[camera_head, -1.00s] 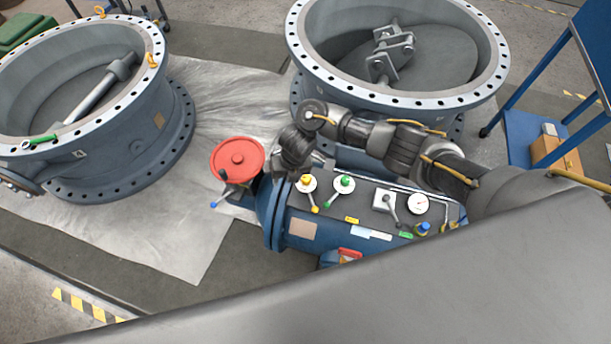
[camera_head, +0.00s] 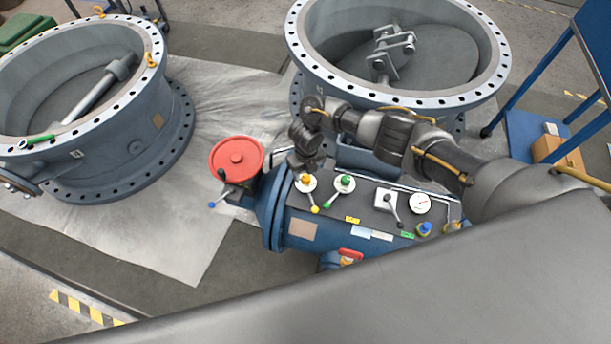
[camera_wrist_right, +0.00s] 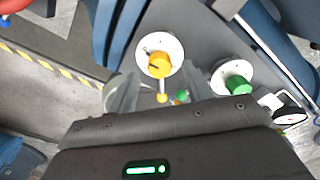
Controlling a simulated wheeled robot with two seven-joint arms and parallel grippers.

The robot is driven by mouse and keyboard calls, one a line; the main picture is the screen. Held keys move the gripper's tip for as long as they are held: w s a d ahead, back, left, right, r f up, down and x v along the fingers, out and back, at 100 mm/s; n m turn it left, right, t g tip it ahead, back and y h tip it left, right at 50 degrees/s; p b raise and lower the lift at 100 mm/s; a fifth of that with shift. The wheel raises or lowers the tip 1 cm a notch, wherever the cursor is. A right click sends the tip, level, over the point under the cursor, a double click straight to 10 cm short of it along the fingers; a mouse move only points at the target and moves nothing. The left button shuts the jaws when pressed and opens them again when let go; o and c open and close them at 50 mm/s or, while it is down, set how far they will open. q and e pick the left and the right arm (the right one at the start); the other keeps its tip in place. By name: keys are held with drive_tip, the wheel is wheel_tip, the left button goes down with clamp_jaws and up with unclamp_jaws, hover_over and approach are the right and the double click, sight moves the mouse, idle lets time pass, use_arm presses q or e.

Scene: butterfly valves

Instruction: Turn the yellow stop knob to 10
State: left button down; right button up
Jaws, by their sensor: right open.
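The yellow stop knob (camera_head: 306,179) sits on a white round dial at the left end of the grey control panel (camera_head: 362,207). A lever with a yellow ball tip (camera_head: 315,209) points from it toward the panel's near edge. The knob also shows in the right wrist view (camera_wrist_right: 159,65), with its ball tip (camera_wrist_right: 162,98) below it. My right gripper (camera_head: 304,164) is open at the knob's far side in the head view. In the wrist view its blurred fingers stand left and right of the knob's lever. I cannot tell whether they touch anything. The dial's numbers are unreadable.
A green knob (camera_head: 346,181) with its own lever is close to the right of the yellow one. A red handwheel (camera_head: 237,159) is to the left. A grey lever (camera_head: 388,199), a gauge (camera_head: 420,204) and a red-handled valve (camera_head: 350,255) are nearby.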

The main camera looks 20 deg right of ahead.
sight(306, 179)
drive_tip(key=shift+f, duration=1.15)
drive_tip(key=c, duration=1)
